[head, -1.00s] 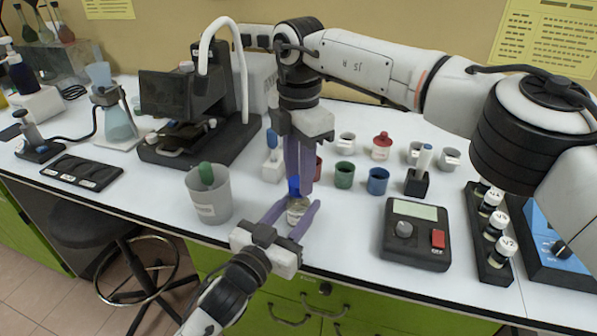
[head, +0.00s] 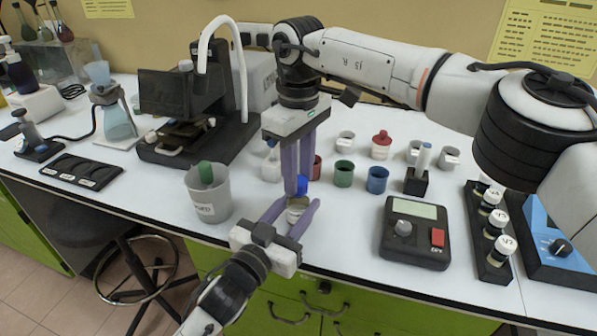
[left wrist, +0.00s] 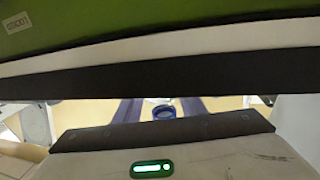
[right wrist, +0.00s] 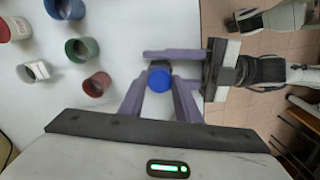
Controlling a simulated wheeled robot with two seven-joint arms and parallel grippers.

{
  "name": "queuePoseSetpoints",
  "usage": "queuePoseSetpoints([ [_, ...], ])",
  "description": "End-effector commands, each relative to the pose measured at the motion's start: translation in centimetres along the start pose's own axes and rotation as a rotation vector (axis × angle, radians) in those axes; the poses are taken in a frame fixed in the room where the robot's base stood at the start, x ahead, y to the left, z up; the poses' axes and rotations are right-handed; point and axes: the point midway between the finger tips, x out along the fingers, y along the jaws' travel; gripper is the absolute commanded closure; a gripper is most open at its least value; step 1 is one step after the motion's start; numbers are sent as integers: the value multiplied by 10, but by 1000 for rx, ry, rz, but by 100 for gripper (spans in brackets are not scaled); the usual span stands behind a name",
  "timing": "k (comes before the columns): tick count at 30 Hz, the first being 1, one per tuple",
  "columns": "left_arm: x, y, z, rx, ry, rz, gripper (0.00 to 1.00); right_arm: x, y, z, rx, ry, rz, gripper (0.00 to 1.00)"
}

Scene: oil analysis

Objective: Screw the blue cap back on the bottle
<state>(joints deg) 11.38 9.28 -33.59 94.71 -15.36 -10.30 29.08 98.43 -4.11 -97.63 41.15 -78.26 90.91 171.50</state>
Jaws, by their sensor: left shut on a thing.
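The bottle (head: 296,214) is a small clear jar with a pale label, upright near the front edge of the bench. My left gripper (head: 291,212) is shut on it from the front. The blue cap (head: 302,186) is at the bottle's top, at the fingertips of my right gripper (head: 295,188), which points straight down. In the right wrist view the cap (right wrist: 160,79) lies between the right fingertips, close to both; whether they press on it cannot be told. A blue ring (left wrist: 163,112) shows between the left fingers in the left wrist view. The threads are hidden.
A grey beaker (head: 208,192) with a green object stands to the left. Green (head: 344,173) and blue (head: 377,179) cups stand behind to the right. A scale (head: 415,232) and a rack of vials (head: 487,235) are farther right. A black microscope-like device (head: 195,110) is behind left.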

Motion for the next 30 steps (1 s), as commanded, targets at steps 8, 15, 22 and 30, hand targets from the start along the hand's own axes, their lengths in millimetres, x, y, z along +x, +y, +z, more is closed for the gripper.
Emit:
queuePoseSetpoints([
  [8, 0, 0, 2, 0, -3, -1, 100, 0, 0, 0, -2, 0, 0, 52],
  [15, 0, 0, 1, 0, -3, -1, 100, -8, 0, -1, -2, 2, 2, 52],
  [22, 0, 0, 2, 0, -3, -1, 100, -38, 0, -1, -1, 2, 3, 52],
  [30, 0, 0, 1, 0, -3, -1, 100, -45, 0, 0, -3, 0, 0, 52],
])
